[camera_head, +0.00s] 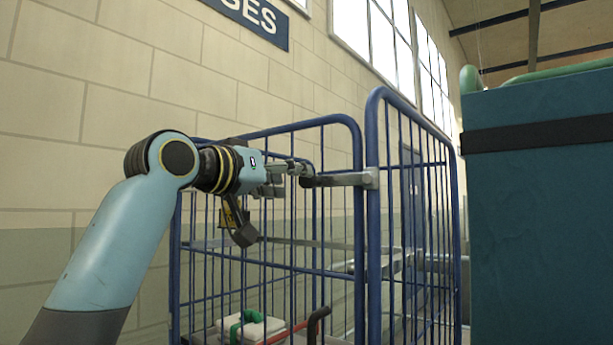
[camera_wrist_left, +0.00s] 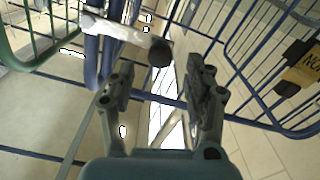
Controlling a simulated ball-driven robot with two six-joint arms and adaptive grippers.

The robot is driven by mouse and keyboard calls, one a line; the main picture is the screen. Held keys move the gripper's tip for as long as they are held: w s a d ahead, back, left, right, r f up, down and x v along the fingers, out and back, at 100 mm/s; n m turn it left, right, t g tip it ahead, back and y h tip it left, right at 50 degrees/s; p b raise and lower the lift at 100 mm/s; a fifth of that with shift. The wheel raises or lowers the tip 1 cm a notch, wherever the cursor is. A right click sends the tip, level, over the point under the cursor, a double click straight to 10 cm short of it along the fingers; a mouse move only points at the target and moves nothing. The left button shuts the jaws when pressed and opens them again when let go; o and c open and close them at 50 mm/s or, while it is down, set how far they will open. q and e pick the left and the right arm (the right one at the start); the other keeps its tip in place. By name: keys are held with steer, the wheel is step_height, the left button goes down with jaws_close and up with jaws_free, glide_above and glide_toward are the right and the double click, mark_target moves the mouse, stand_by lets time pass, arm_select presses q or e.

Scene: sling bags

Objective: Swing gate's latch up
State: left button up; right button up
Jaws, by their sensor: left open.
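The latch (camera_head: 340,180) is a grey metal bar with a dark end. It lies level, reaching left from a bracket on the blue tube frame of the barred gate (camera_head: 357,240). In the left wrist view the latch (camera_wrist_left: 122,34) looks pale, its dark knob just beyond my fingertips. My left gripper (camera_head: 300,170) is at the latch's dark left end in the head view. In the wrist view my left gripper (camera_wrist_left: 160,78) has its fingers spread with nothing between them; I cannot tell whether it touches the latch. My right gripper is not in view.
Another blue barred panel (camera_head: 425,160) extends right of the latch. A tall teal box (camera_head: 540,220) with a dark band fills the right side. Inside the cage lie a white bundle with a green strap (camera_head: 250,328) and a red bar. A brick wall (camera_head: 90,110) stands behind.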

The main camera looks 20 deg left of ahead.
mark_target(304, 180)
arm_select(q)
steer(key=p+x, duration=0.1)
steer(key=x, duration=0.4)
steer(key=shift+w, duration=0.3)
jaws_close()
